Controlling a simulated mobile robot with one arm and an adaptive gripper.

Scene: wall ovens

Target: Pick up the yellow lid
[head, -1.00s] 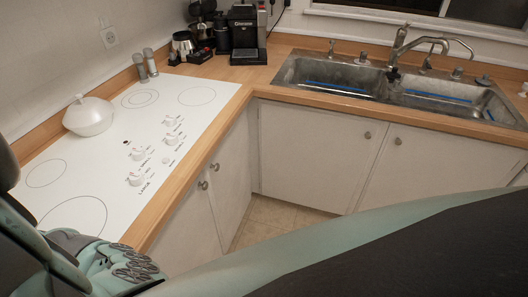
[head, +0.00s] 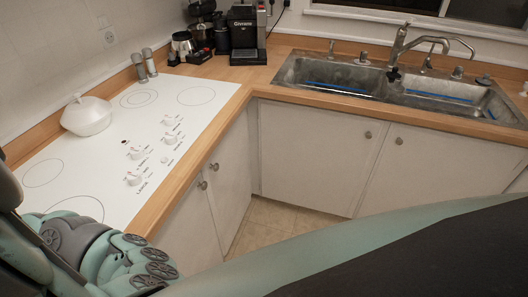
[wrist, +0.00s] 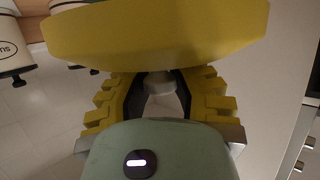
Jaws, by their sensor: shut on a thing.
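The yellow lid (wrist: 155,35) fills the top of the wrist view, with its edge toward the camera. The yellow, ridged fingers are shut on the knob, one on each side. The lid's far side is out of the picture. The head view shows neither the lid nor the fingertips; part of my arm is at its lower left.
A coffee maker (head: 243,35) and a sink (head: 340,78) are farther back. Pale canisters (wrist: 12,45) show at the wrist view's upper left.

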